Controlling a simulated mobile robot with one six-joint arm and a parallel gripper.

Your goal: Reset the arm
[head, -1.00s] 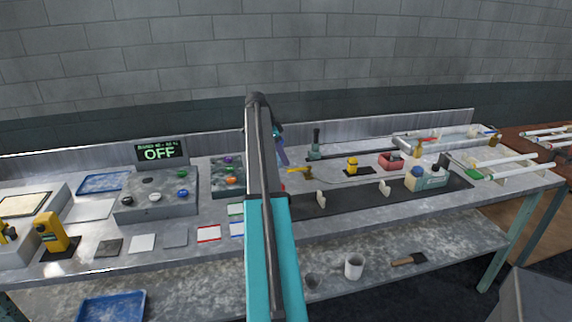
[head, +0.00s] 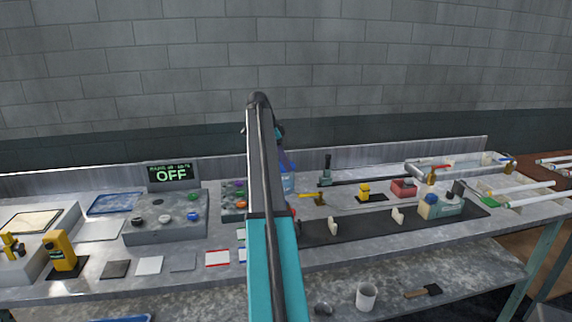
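My own teal and dark grey arm rises through the middle of the head view, in front of the workbench (head: 330,262). Its upper end reaches above the back edge of the bench. My gripper does not clearly show; the far end of the arm is hidden behind the near link. I cannot see whether it holds anything.
A control box (head: 165,226) with several knobs and a display (head: 171,174) reading OFF stands left. A yellow device (head: 62,251) is further left. A red block (head: 404,187) and a teal-and-cream device (head: 440,206) stand right. A white cup (head: 366,297) sits on the lower shelf.

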